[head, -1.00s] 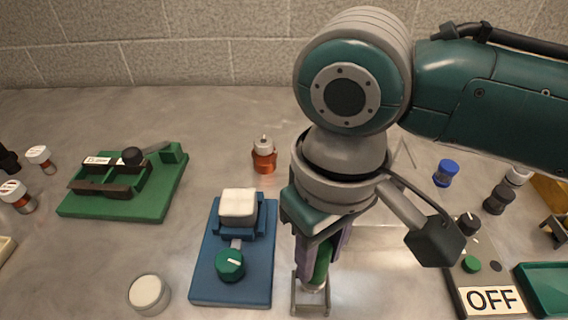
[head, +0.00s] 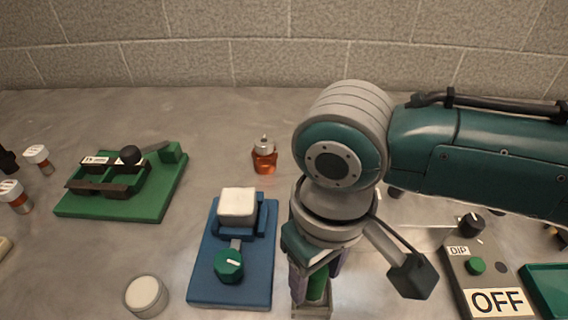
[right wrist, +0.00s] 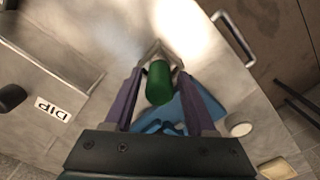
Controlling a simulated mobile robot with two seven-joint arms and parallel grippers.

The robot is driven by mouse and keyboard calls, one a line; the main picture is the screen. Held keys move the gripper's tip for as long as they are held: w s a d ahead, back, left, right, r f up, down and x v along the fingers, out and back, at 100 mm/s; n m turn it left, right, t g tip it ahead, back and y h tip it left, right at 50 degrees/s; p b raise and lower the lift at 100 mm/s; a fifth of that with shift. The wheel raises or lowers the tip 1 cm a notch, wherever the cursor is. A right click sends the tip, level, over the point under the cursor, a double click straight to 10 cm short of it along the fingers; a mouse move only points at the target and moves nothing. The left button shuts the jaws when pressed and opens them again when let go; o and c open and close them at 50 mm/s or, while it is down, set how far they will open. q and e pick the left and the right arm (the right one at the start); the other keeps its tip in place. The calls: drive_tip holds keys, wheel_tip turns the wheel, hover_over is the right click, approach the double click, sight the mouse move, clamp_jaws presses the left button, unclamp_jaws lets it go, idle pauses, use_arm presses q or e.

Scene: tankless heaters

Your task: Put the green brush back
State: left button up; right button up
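The green brush (head: 317,288) stands about upright between the purple fingers of my right gripper (head: 315,284), its lower end at a small grey metal holder (head: 312,313). The right wrist view shows the brush's rounded green end (right wrist: 158,86) between the fingers of the right gripper (right wrist: 160,74). How deep the lower end sits in the holder is hidden. My left gripper is not in view.
A blue board (head: 233,285) with a green knob is just left of the holder. A grey box marked OFF (head: 497,303) is on the right.

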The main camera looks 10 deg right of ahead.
drive_tip(key=shift+o, duration=0.7)
drive_tip(key=shift+r, duration=0.1)
drive_tip(key=shift+r, duration=0.3)
wheel_tip(320, 180, up, 12)
drive_tip(key=p, duration=0.2)
drive_tip(key=s+a+f+t+y, duration=0.2)
drive_tip(key=s+a+y, duration=0.1)
drive_tip(key=s+a, duration=0.15)
drive_tip(key=s+d+m+h, duration=0.1)
drive_tip(key=s+d, duration=0.2)
drive_tip(key=d, duration=0.4)
drive_tip(key=s+d+f+m+t+h, duration=0.1)
drive_tip(key=s+d, duration=0.3)
drive_tip(key=d, duration=0.2)
drive_tip(key=shift+s+d+t+h, duration=0.2)
drive_tip(key=shift+d+t+h, duration=0.1)
drive_tip(key=shift+d+h, duration=0.1)
